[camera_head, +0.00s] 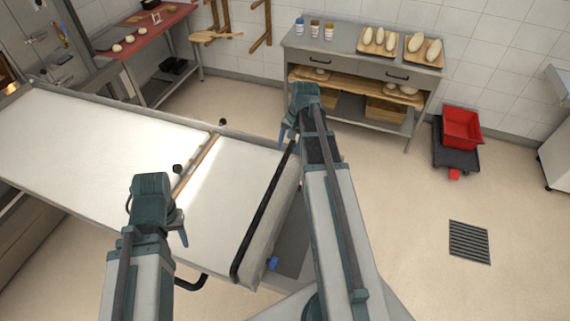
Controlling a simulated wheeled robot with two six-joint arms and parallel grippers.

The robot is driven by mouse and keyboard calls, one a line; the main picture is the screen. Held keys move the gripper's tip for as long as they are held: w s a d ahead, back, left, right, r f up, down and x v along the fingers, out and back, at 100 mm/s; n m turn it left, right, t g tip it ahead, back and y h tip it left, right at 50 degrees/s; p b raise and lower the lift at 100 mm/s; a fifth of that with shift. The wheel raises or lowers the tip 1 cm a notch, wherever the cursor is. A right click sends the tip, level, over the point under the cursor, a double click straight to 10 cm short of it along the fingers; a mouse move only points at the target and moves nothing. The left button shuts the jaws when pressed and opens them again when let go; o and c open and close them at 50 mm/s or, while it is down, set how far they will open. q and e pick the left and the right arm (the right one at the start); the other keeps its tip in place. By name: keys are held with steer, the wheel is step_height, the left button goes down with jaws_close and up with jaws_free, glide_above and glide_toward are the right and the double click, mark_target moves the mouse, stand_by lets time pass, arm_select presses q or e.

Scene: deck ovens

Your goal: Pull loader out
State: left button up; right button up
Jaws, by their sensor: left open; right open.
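The loader (90,135) is a long white belt in a metal frame, running from the left edge to the middle of the view. A wooden crossbar (200,160) with dark knobs at both ends lies across its belt. A black bar (262,212) runs along its right end. My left gripper (157,225) is open over the near side of the loader, left of the black bar. My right gripper (291,138) is open near the far end of the black bar. I cannot tell whether it touches the bar. Neither gripper holds anything.
A grey worktable (345,50) with bread boards and bottles stands at the back wall. A red-topped table (140,35) is at the back left. A red crate (462,128) sits on a dark dolly to the right. Floor around the drain (469,242) is clear.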

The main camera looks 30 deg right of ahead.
mark_target(285, 159)
arm_select(q)
step_height(285, 159, down, 7)
steer(key=b, duration=0.6)
steer(key=shift+f, duration=0.1)
arm_select(e)
steer(key=f, duration=0.4)
steer(key=w+a+f, duration=0.1)
steer(key=f, duration=0.2)
steer(key=shift+f, duration=0.1)
jaws_close()
